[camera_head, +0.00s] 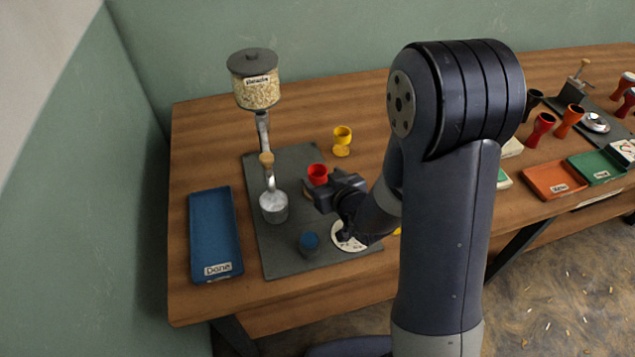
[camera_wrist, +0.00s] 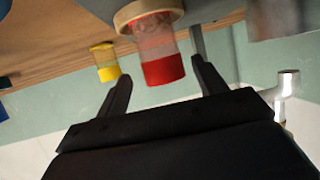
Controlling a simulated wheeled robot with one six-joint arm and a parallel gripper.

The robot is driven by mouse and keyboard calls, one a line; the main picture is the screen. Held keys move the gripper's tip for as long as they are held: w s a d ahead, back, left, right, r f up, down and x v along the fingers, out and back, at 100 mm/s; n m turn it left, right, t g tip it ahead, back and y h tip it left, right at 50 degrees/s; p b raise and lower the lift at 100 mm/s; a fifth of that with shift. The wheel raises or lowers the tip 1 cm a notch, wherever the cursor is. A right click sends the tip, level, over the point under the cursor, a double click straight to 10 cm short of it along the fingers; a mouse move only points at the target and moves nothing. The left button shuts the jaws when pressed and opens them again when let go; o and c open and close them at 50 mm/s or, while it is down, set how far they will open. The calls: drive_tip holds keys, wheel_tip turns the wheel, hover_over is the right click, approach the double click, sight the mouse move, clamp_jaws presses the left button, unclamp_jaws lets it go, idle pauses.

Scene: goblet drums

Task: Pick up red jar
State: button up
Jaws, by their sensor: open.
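The red jar (camera_head: 317,173) stands on the dark grey mat (camera_head: 285,163), left of my gripper (camera_head: 327,192) in the head view; its lower part is partly hidden. In the wrist view, which looks upside down, the red jar (camera_wrist: 163,70) has a red end and a paler, see-through part meeting a round tan piece (camera_wrist: 130,14). My gripper (camera_wrist: 161,70) is open, its two dark fingers on either side of the jar in the picture. Gaps show between the fingers and the jar. I cannot tell how deep the jar sits between them.
A yellow goblet (camera_head: 342,139) stands behind the jar. A dispenser (camera_head: 256,92) with a metal cup (camera_head: 274,208) is to the left. A blue cup (camera_head: 309,243) and white disc (camera_head: 346,237) are in front. A blue tray (camera_head: 213,228) lies at far left.

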sight(314, 172)
drive_tip(key=shift+p+x, duration=0.6)
drive_tip(key=shift+x, duration=2)
drive_tip(key=shift+s+a+f, duration=0.1)
drive_tip(key=shift+s+f, duration=0.05)
drive_tip(key=shift+f, duration=0.05)
drive_tip(key=c, duration=1.2)
drive_tip(key=shift+r, duration=0.15)
